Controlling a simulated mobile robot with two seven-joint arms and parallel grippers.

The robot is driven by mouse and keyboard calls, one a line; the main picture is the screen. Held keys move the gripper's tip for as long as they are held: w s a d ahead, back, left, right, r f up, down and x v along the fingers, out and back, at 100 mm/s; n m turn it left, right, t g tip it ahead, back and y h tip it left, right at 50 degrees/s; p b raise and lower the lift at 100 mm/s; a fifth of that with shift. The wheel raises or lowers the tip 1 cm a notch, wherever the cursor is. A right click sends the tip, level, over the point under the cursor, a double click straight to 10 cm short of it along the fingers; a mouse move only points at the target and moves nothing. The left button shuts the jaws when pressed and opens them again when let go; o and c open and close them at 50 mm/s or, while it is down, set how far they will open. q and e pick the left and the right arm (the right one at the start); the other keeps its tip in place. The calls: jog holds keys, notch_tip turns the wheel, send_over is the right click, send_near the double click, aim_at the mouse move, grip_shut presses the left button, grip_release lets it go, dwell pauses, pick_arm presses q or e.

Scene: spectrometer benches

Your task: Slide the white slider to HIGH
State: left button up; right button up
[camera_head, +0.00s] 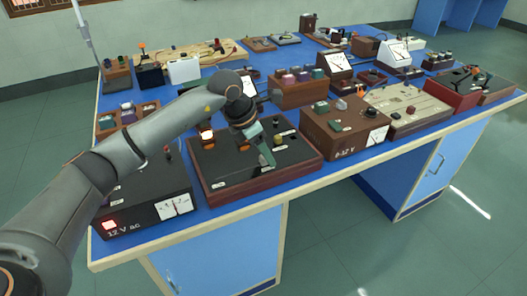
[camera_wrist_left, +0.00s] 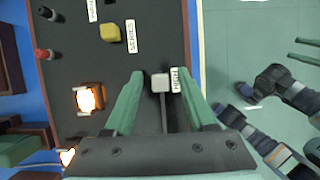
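My left gripper (camera_head: 268,160) reaches down from the left over a black panel in a wooden frame (camera_head: 222,193). In the left wrist view its two green fingers (camera_wrist_left: 160,88) are apart, one on each side of the pale slider knob (camera_wrist_left: 160,82). Gaps show beside the knob, so the fingers do not grip it. The knob sits at the upper end of a narrow slot (camera_wrist_left: 164,115). A white label (camera_wrist_left: 179,80) lies right beside the knob; its small letters seem to read HIGH. Two green fingers of my right gripper (camera_wrist_left: 303,54) show apart at the right edge.
A yellow knob (camera_wrist_left: 110,32) with a SERIES label and a lit lamp (camera_wrist_left: 88,99) are on the same panel. A 12 V ac box (camera_head: 145,205) stands left, and a brown meter box (camera_head: 340,130) right. Other apparatus crowds the blue bench top.

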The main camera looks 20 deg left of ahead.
pick_arm(q)
jog(key=v, duration=1.2)
jog(key=shift+r+p, duration=0.3)
